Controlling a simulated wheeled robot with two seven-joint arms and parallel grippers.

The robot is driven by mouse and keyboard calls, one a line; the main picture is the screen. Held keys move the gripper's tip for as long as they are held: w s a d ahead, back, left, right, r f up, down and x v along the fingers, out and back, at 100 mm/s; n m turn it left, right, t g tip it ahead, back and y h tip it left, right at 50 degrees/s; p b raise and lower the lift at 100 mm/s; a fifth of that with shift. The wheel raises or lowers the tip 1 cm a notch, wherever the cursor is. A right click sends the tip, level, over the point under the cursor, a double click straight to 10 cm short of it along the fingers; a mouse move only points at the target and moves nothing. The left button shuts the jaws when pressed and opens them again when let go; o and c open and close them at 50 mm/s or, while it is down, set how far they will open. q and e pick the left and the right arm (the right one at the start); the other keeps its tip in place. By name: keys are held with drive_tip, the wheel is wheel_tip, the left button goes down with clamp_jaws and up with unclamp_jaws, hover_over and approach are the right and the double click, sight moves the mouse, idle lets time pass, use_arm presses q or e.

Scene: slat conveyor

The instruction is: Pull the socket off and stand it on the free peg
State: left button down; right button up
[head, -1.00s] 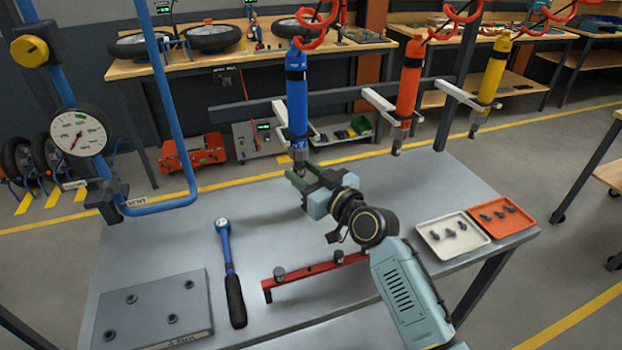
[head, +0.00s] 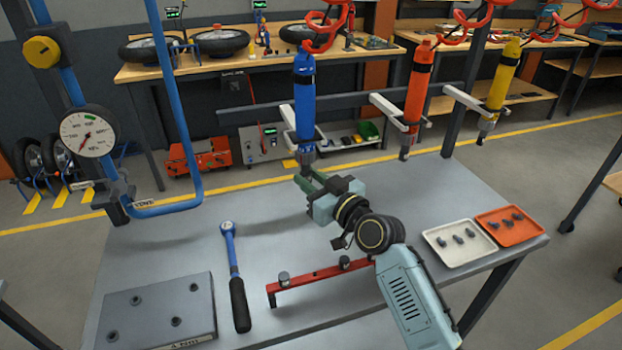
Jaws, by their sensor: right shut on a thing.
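The blue driver (head: 304,95) hangs upright from its red coiled hose, with its metal nose (head: 306,156) pointing down. My right gripper (head: 308,182) is just below that nose, its green fingers pointing up-left in the head view. It is shut on the socket, which is mostly hidden by the fingers. I cannot tell whether the socket still touches the nose. A red rail (head: 312,279) on the bench carries two dark upright pieces (head: 284,279), (head: 344,262). My arm hides its right end, and I cannot make out which peg is free. My left gripper is not in view.
A blue-and-black ratchet wrench (head: 234,270) and a grey plate (head: 160,312) lie left of the rail. White (head: 455,258) and orange (head: 520,238) trays of small parts sit at right. Orange (head: 416,85) and yellow (head: 502,80) drivers hang nearby. A gauge (head: 87,133) stands at left.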

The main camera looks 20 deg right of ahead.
drive_tip(key=shift+f+b, duration=0.35)
drive_tip(key=shift+f, duration=0.2)
